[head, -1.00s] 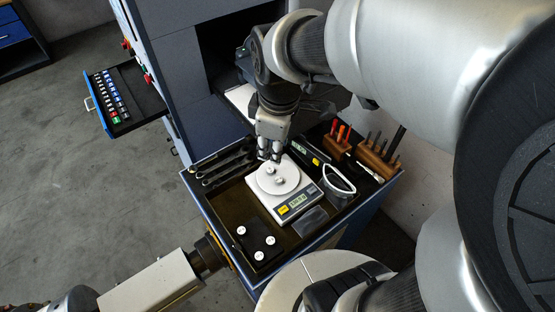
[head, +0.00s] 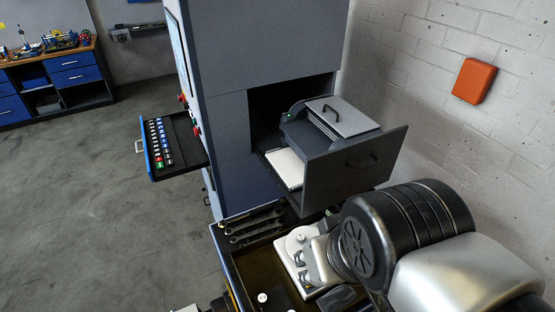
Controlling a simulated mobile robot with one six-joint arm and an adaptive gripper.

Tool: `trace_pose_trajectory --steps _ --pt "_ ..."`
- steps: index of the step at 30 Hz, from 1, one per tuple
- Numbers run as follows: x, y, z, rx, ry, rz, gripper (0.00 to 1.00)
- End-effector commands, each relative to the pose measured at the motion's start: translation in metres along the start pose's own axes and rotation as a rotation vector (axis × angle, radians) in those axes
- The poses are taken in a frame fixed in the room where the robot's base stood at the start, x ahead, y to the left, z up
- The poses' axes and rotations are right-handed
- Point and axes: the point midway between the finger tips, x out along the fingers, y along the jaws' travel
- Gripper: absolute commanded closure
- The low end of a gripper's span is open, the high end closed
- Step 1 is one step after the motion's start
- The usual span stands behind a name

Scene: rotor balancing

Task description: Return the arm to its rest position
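My arm reaches in from the lower right. My gripper (head: 303,269) is low over the white scale (head: 285,252), pointing left. Its two dark fingertips look spread apart, with nothing visible between them. A small pale weight (head: 300,238) sits on the scale's plate beside the gripper. The arm and gripper cover the scale's right side and display.
A tray with several wrenches (head: 250,228) is left of the scale. A white-topped weight (head: 262,297) shows at the bottom edge. An open machine drawer (head: 345,170) juts out behind the arm. A side drawer of coloured pieces (head: 165,145) stands open at left.

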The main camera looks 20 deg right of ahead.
Motion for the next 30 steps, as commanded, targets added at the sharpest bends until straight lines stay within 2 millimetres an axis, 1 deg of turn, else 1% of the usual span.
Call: trace_pose_trajectory --steps 1,5,8,12,15,16,18,20,30 --pt "0.011 0.000 0.005 0.000 -0.001 0.000 0.71" --pt "0.040 0.000 0.017 -0.001 -0.001 0.000 0.71" --pt "0.070 0.000 0.030 -0.001 -0.001 0.000 0.71" --pt "0.114 0.000 0.049 -0.001 -0.001 0.000 0.71" --pt "0.140 0.000 0.061 -0.001 -0.001 0.000 0.71" --pt "0.146 0.000 0.063 -0.001 -0.001 0.000 0.71" --pt "0.156 0.000 0.068 -0.001 -0.001 0.000 0.71" --pt "0.160 0.000 0.069 -0.001 -0.001 0.000 0.71" --pt "0.157 0.000 0.068 -0.001 0.000 0.000 0.71"
